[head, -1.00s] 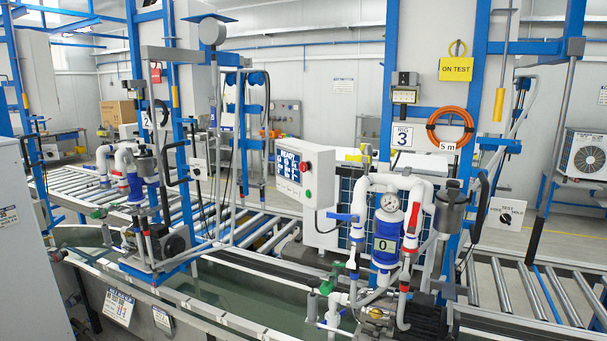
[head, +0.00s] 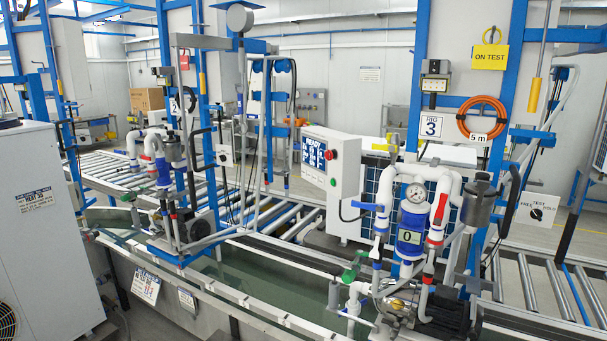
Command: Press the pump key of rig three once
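Rig three carries a white "RIG 3" sign (head: 431,126) on its blue post, right of centre in the head view. Below it are white pipes, a pressure gauge (head: 415,193) and a blue counter (head: 409,237) reading 0. A small grey box (head: 435,83) with a lamp-like head sits above the sign. A white control box (head: 332,161) to the left has a "READY" screen (head: 313,155) and a red button (head: 329,154). I cannot tell which part is the pump key. Neither of my grippers is in view.
A long water trough (head: 235,273) runs in front of the rigs. A white cabinet (head: 60,230) stands close at left. Another piped rig (head: 168,180) stands left of centre. Roller conveyors (head: 528,285) lie behind. A yellow "ON TEST" tag (head: 490,57) and an orange hose coil (head: 482,118) hang right of the sign.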

